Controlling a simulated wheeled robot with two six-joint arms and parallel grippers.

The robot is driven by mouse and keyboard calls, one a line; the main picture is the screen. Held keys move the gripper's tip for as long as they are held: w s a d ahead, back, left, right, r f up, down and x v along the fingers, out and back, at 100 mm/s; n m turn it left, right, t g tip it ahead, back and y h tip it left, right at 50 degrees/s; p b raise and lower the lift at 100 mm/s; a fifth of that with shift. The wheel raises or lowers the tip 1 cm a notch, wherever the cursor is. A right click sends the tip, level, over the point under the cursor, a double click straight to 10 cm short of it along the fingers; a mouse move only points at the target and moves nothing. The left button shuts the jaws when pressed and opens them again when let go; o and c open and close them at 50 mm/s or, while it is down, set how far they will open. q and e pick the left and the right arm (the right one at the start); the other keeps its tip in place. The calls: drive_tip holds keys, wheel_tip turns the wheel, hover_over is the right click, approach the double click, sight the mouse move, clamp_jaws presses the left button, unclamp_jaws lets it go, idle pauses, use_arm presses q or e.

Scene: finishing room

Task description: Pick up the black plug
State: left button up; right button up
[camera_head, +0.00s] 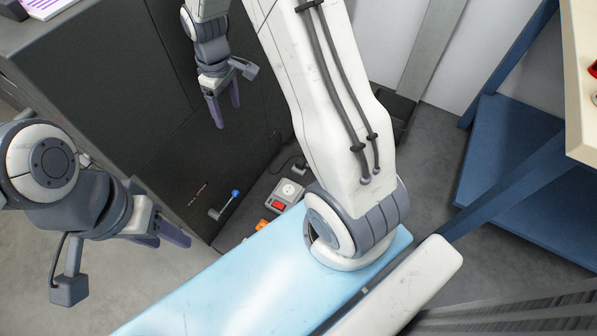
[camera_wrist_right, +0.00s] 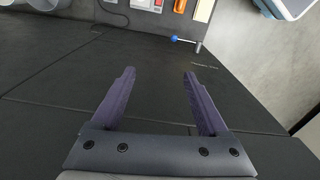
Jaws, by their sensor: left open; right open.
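I cannot make out the black plug for certain. A thin dark cable with a small dark piece at its end (camera_head: 299,168) lies behind a grey socket box (camera_head: 286,194) on the floor in the head view; it may be the plug. The box has a red switch and a round white socket. My right gripper (camera_head: 224,111) is open and empty, above and left of the box in the picture, in front of the dark cabinet. Its open fingers also show in the right wrist view (camera_wrist_right: 158,85). My left gripper (camera_head: 172,237) is open and empty at the left.
A dark cabinet (camera_head: 110,100) fills the left, with a blue-knobbed lever (camera_head: 235,193) on its front. An orange object (camera_head: 262,225) lies near the socket box, partly hidden. A blue metal frame (camera_head: 510,150) stands at the right. Grey floor shows between.

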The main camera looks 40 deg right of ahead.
drive_tip(key=shift+m, duration=0.5)
drive_tip(key=d+f+b, duration=0.6)
drive_tip(key=d+f, duration=0.2)
drive_tip(key=f, duration=0.5)
drive_tip(key=d+f+b, duration=0.6)
drive_tip(key=d+f, duration=0.2)
drive_tip(key=f, duration=0.5)
drive_tip(key=w+d+f+b, duration=0.1)
drive_tip(key=d+f+b, duration=0.5)
drive_tip(key=f, duration=0.7)
drive_tip(key=shift+d+f, duration=0.15)
drive_tip(key=shift+d, duration=1.1)
wheel_tip(320, 180, down, 5)
drive_tip(key=b, duration=0.3)
drive_tip(key=shift+f, duration=0.1)
drive_tip(key=f+b, duration=0.2)
drive_tip(key=b, duration=0.1)
drive_tip(key=f+b, duration=0.1)
drive_tip(key=f, duration=0.1)
drive_tip(key=shift+w+a+f, duration=0.1)
drive_tip(key=shift+w+a, duration=0.1)
drive_tip(key=shift+w, duration=0.15)
drive_tip(key=shift+f+b, duration=0.4)
drive_tip(key=shift+f, duration=0.05)
use_arm(q)
wheel_tip(320, 180, down, 28)
drive_tip(key=shift+f, duration=0.25)
use_arm(e)
drive_tip(key=shift+r, duration=0.1)
clamp_jaws()
